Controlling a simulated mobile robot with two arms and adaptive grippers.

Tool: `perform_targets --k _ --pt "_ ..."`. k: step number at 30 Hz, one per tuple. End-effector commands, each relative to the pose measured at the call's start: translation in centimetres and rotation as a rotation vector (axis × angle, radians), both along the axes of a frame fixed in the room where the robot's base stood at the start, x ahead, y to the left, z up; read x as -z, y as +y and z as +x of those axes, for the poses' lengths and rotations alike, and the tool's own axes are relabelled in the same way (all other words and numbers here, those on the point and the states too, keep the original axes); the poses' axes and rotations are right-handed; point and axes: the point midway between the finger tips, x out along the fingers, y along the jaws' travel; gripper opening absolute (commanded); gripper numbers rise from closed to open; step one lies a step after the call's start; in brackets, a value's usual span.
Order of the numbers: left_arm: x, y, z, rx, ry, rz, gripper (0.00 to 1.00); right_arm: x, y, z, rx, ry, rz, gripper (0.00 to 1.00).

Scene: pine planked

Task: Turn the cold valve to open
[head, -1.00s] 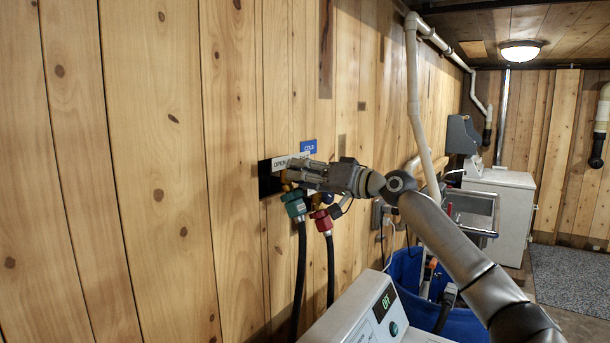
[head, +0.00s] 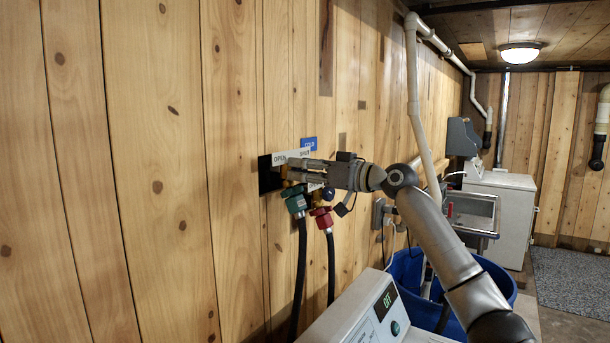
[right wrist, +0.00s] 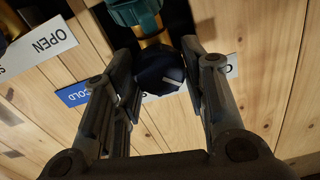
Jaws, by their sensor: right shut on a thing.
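The cold valve has a dark blue knob (right wrist: 160,72), seen in the right wrist view between my right gripper's fingers. A brass stem and a green hose coupling (right wrist: 137,12) adjoin it. In the head view my right gripper (head: 288,172) is at the wall box, above the green coupling (head: 296,201), and hides the knob it holds. My right gripper (right wrist: 157,58) is shut on the knob. The white OPEN label (head: 286,157) and blue COLD label (head: 308,144) are just above the gripper. My left gripper is not in view.
A red hose coupling (head: 322,218) hangs right beside the green one, with black hoses below both. A white appliance with a lit OFF display (head: 389,300) stands below. A blue bin (head: 500,283) and a sink (head: 474,212) are further right.

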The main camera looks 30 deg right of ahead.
Motion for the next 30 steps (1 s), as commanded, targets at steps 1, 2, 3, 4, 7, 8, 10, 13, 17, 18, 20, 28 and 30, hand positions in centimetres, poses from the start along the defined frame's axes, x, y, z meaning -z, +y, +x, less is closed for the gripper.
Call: perform_targets --k 1,2,3,4,7,8,10,13,17,18,20,28,30 --pt "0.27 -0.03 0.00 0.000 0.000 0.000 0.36 0.13 0.01 0.01 0.000 -0.012 -0.027 0.16" --pt "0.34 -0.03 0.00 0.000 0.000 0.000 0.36 0.14 0.02 0.02 0.000 -0.019 -0.046 0.16" --pt "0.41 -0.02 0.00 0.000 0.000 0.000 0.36 0.13 0.04 0.03 0.000 -0.028 -0.068 0.16" --pt "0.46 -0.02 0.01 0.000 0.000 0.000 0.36 0.11 0.05 0.01 -0.001 -0.035 -0.084 0.16" --pt "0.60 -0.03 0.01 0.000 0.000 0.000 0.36 0.10 0.04 0.01 0.000 -0.054 -0.131 0.16" --pt "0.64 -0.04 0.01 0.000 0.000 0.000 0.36 0.10 0.04 0.01 0.000 -0.058 -0.143 0.16" --pt "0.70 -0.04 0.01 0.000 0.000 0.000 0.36 0.08 0.02 0.00 0.000 -0.068 -0.167 0.16" --pt "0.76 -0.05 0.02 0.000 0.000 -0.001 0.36 0.06 0.04 -0.01 0.000 -0.077 -0.190 0.16" --pt "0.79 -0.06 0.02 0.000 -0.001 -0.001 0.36 0.03 0.05 -0.01 -0.001 -0.084 -0.205 0.16" --pt "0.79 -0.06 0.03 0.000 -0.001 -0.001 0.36 0.03 0.05 -0.01 0.000 -0.085 -0.208 0.16" --pt "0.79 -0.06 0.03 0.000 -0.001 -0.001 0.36 0.03 0.05 -0.01 0.000 -0.085 -0.211 0.16" --pt "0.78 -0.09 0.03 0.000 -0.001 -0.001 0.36 0.01 0.04 -0.02 0.000 -0.086 -0.211 0.16" --pt "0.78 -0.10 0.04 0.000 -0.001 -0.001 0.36 0.01 0.04 -0.02 0.000 -0.086 -0.211 0.46"
